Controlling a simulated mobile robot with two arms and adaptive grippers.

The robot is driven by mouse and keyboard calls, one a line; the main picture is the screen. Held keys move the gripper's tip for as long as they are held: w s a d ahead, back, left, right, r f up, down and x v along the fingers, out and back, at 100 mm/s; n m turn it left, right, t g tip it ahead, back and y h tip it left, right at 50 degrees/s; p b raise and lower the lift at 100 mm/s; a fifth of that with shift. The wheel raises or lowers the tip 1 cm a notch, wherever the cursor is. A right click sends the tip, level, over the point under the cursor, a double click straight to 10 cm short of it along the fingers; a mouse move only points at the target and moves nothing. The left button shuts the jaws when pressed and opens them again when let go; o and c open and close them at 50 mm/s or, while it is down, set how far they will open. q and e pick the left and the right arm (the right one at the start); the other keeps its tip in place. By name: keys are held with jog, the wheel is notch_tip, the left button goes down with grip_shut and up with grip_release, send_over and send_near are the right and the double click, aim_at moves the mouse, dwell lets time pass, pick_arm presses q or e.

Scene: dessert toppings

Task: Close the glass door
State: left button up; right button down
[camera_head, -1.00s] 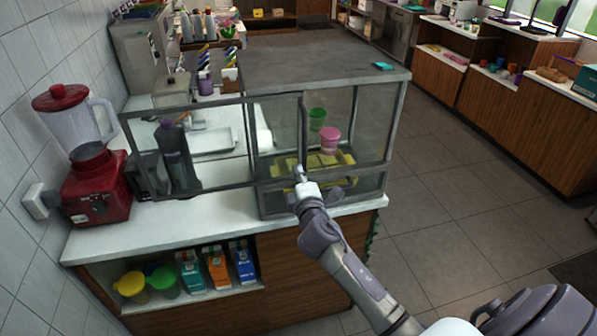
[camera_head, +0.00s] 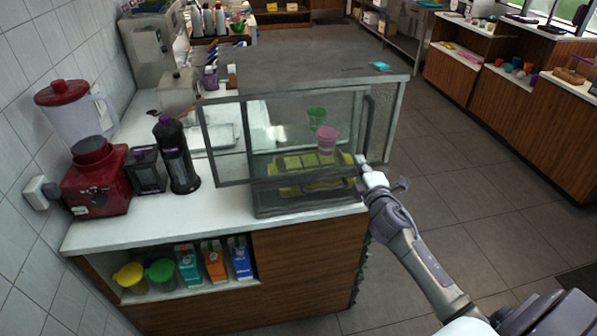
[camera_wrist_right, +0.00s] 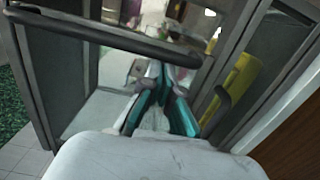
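The glass door (camera_head: 206,146) is a dark-framed sliding pane on the front of the display case (camera_head: 300,65). It covers most of the case front, and its left part still sticks out past the case's left side. Its dark bar handle (camera_head: 369,125) is at the right edge and crosses the upper part of the right wrist view (camera_wrist_right: 110,32). My right gripper (camera_head: 363,166) is at the handle's lower end, by the case's right front corner. In the wrist view its teal-padded fingers (camera_wrist_right: 160,75) come close together at the tips, beside the bar, with nothing seen between them. My left gripper is out of view.
A pink cup (camera_head: 327,139), a green cup (camera_head: 316,118) and a yellow tray (camera_head: 290,163) are inside the case. A dark bottle (camera_head: 176,155) and a red blender (camera_head: 95,180) stand left on the white counter (camera_head: 200,215). The floor (camera_head: 450,170) to the right is clear.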

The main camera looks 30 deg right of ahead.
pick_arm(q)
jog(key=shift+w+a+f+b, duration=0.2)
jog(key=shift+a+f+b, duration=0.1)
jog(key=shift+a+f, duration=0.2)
pick_arm(e)
jog(key=s+d, duration=0.3)
jog(key=d, duration=0.7)
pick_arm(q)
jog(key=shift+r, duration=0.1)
pick_arm(e)
jog(key=shift+d+r, duration=0.1)
jog(key=shift+d, duration=0.05)
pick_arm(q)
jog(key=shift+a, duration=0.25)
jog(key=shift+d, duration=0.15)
pick_arm(e)
jog(key=v, duration=1.2)
jog(key=shift+a, duration=0.2)
